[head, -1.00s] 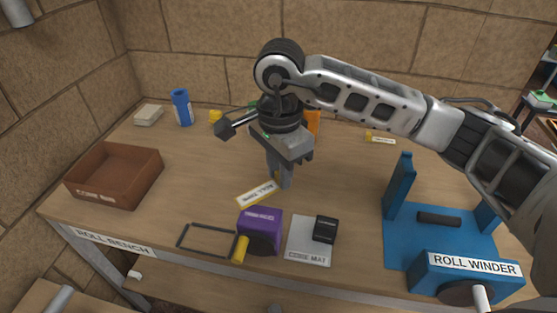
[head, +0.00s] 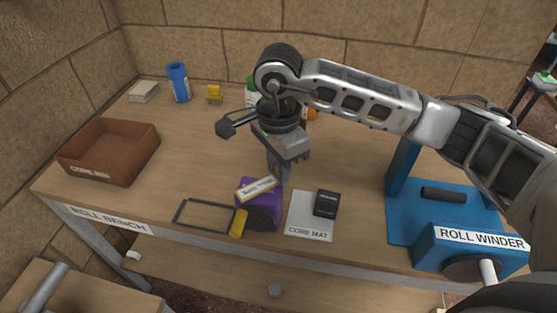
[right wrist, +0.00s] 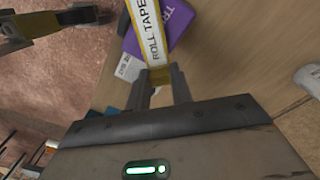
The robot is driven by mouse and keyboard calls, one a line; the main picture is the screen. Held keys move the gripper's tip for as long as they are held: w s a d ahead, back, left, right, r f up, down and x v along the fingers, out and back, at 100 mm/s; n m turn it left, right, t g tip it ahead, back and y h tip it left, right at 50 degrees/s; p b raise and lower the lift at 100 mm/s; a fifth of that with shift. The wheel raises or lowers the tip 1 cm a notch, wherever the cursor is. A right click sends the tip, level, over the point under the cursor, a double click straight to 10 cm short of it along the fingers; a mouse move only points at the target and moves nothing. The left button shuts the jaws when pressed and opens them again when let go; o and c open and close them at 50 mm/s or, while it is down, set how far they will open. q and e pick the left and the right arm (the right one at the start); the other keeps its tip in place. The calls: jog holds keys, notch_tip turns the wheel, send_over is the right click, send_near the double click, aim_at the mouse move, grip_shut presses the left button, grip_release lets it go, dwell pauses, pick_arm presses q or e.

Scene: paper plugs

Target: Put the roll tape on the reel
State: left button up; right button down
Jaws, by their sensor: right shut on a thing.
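The roll tape (head: 257,188) is a white, yellow-edged strip with its name on it. My right gripper (head: 278,176) is shut on one end of it. The strip points left in the head view, in front of part of a purple block (head: 271,200); I cannot tell if they touch. No label reading "reel" is legible. A dark roller (head: 443,194) lies on the blue roll winder (head: 408,225).
A white core mat (head: 303,229) carries a black block (head: 325,204). A thin dark frame (head: 192,207) and the purple block's yellow handle (head: 238,223) are near the front edge. A brown bin (head: 105,160) stands at left. The bench (head: 165,165) is clear behind the frame.

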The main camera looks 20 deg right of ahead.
jog(key=shift+f, duration=0.15)
dwell(0.3)
jog(key=c, duration=1.1)
grip_release()
jog(key=shift+c, duration=0.2)
